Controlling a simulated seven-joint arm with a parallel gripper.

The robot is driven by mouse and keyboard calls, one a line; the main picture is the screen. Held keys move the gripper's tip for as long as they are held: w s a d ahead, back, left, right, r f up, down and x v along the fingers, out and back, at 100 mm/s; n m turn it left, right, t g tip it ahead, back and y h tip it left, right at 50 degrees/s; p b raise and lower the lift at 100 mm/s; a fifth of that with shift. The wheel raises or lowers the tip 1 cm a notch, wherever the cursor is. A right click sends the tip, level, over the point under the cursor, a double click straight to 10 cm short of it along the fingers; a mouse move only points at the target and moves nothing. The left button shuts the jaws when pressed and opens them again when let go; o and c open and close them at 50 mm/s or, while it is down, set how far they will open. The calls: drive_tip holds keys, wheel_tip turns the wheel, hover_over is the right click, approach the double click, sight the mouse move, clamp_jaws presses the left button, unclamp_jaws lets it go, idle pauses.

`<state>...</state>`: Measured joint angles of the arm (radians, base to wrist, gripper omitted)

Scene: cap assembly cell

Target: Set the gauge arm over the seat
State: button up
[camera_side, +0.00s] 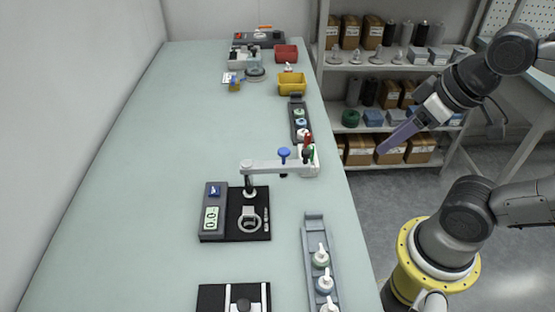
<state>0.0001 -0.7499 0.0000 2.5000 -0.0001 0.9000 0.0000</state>
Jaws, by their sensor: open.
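The gauge arm (265,167) is a light grey horizontal bar with a blue knob (284,153) on top. It runs left from a post (309,161) near the table's right edge. A dark probe (249,181) hangs from its left end, above the back part of a black base plate. The seat (250,220), a pale ring on that plate, lies nearer the camera than the probe. The probe appears behind the seat, not over it. My gripper (381,150) is open and empty, raised to the right of the table, well apart from the gauge arm. Its fingers overlap in this view.
A grey readout box (212,218) stands left of the seat. A tray of white-knobbed caps (309,240) lies front right; a dark tray (295,112) lies behind the post. Yellow (292,86) and red (286,54) bins stand farther back. The table's left side is clear.

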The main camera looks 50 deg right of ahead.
drive_tip(key=shift+c, duration=0.6)
wheel_tip(320, 180, up, 7)
drive_tip(key=n+g, duration=0.4)
drive_tip(key=g, duration=0.2)
hover_over(306, 151)
wheel_tip(306, 151, down, 14)
drive_tip(key=shift+r, duration=0.1)
clamp_jaws()
